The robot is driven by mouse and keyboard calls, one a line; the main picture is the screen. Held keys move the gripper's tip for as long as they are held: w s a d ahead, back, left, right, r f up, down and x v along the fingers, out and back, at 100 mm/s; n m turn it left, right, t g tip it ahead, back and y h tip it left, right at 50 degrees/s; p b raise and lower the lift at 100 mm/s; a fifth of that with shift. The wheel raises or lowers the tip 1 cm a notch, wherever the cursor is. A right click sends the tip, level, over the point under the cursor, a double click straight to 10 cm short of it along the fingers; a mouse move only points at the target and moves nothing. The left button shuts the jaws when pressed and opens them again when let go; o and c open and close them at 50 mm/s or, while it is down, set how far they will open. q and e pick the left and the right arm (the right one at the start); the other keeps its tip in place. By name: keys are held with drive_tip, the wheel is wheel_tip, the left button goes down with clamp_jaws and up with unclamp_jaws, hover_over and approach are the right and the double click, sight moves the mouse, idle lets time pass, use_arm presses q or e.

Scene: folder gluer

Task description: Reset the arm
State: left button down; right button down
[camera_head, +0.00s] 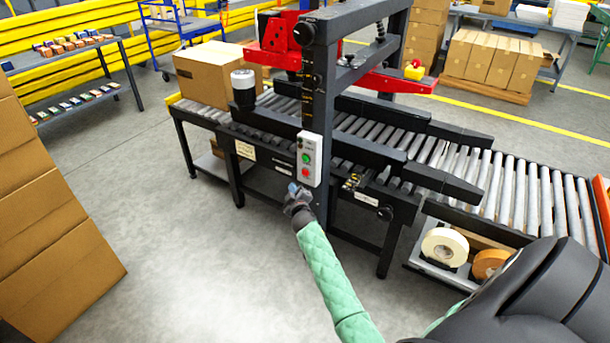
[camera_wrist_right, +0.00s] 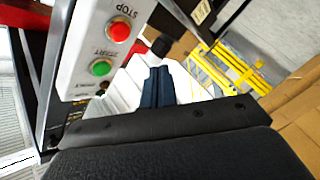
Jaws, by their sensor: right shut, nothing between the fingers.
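My right arm reaches up in a green padded sleeve from the bottom of the head view. My right gripper (camera_head: 293,188) is shut and empty, just below and left of the grey control box (camera_head: 311,159). In the right wrist view the dark closed fingers (camera_wrist_right: 157,88) stand apart from the control box (camera_wrist_right: 92,65), which fills the upper left. The box carries a red stop button (camera_wrist_right: 119,30) and a green start button (camera_wrist_right: 101,67). My left gripper does not show.
The black machine frame (camera_head: 322,90) stands over the roller conveyor (camera_head: 510,185). A cardboard box (camera_head: 205,75) sits on its left end. Tape rolls (camera_head: 445,247) lie on a lower shelf. Stacked cartons (camera_head: 50,230) stand at left. Grey floor (camera_head: 190,260) between is clear.

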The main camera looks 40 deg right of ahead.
idle(0.5)
wheel_tip(320, 180, down, 3)
drive_tip(key=s+d+m+g+h, duration=0.2)
drive_tip(key=s+d+m+g, duration=0.1)
drive_tip(key=m+g, duration=0.1)
drive_tip(key=s+a+r+m+g+y, duration=0.1)
drive_tip(key=s+a+r+g+y, duration=0.15)
drive_tip(key=s+a, duration=0.6)
drive_tip(key=s+a+r+m+g+y, duration=0.15)
drive_tip(key=s+a+g+y, duration=0.35)
drive_tip(key=a, duration=0.7)
drive_tip(key=s+a+f+n+y, duration=0.1)
drive_tip(key=s+a+f, duration=0.1)
drive_tip(key=s+a, duration=0.7)
drive_tip(key=s+a+f+n+y, duration=0.15)
drive_tip(key=s+a, duration=0.45)
drive_tip(key=s, duration=0.7)
drive_tip(key=s+a+f+g, duration=0.1)
drive_tip(key=s+f, duration=0.2)
drive_tip(key=s, duration=0.3)
drive_tip(key=s+a+f+g, duration=0.1)
drive_tip(key=s+f+g, duration=0.1)
drive_tip(key=s, duration=0.5)
drive_tip(key=shift+s+f+n, duration=0.2)
drive_tip(key=shift+f+n, duration=0.1)
drive_tip(key=shift+f, duration=0.25)
